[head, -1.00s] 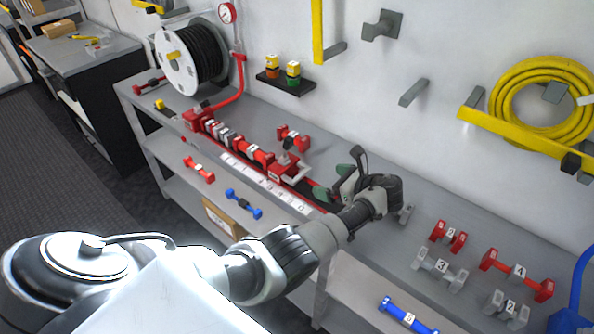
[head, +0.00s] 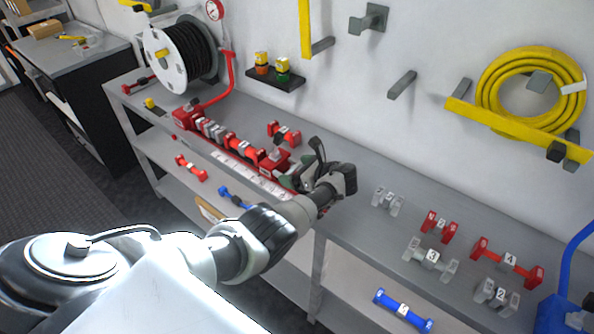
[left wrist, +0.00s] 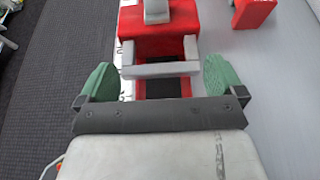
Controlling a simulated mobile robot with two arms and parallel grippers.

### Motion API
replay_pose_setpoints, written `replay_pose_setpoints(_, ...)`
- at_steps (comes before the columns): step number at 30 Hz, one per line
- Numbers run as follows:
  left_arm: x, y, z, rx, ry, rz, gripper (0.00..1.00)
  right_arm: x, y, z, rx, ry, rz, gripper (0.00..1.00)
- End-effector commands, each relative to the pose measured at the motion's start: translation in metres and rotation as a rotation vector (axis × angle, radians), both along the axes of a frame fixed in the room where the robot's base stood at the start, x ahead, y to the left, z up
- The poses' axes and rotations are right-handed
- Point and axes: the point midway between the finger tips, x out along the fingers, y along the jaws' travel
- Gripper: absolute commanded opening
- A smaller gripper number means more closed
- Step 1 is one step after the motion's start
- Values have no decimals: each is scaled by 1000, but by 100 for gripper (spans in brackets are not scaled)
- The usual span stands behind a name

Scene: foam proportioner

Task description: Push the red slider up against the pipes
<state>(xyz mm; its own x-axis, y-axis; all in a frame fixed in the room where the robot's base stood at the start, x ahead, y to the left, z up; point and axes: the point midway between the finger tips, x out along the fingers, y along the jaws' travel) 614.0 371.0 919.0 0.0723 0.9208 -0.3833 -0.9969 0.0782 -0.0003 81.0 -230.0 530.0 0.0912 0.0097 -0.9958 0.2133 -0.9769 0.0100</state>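The red slider (head: 273,160) sits on the rail at the right end of a row of pipes. The row has grey pipes (head: 213,130) and a red pipe (head: 245,147). The slider looks close to the red pipe; I cannot tell whether they touch. My left gripper (head: 298,178) is at the slider's right side. In the left wrist view, the slider (left wrist: 160,22) with its grey crossbar (left wrist: 160,69) lies ahead. The green fingertips (left wrist: 160,80) are spread, one on each side of the crossbar. My right gripper is out of view.
A numbered white strip (head: 232,166) runs along the rail's front. A loose red pipe (head: 284,133) lies behind it. Several numbered pipes, including a red one (head: 507,262), lie on the bench at right. A hose reel (head: 170,65) stands at the far left.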

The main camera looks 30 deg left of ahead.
Motion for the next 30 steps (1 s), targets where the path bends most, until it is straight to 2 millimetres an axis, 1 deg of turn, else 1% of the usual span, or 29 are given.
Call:
replay_pose_setpoints(1, 0, 0, 0, 0, 0, 0, 89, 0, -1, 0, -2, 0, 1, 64)
replay_pose_setpoints(9, 0, 0, 0, 0, 0, 0, 48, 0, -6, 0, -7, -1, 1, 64)
replay_pose_setpoints(11, 0, 0, 0, 1, 0, 0, 48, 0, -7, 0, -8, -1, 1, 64)
replay_pose_setpoints(14, 1, 11, 0, 3, 0, 1, 48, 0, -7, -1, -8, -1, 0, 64)
replay_pose_setpoints(18, 3, 41, 0, 5, 0, 2, 48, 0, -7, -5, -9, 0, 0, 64)
replay_pose_setpoints(22, 5, 62, 0, 5, 1, 1, 48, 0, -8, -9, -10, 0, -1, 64)
replay_pose_setpoints(25, 6, 70, 1, 4, -1, -1, 47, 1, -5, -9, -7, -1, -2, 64)
replay_pose_setpoints(30, 6, 72, 3, 8, -2, 0, 48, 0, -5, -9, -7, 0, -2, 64)
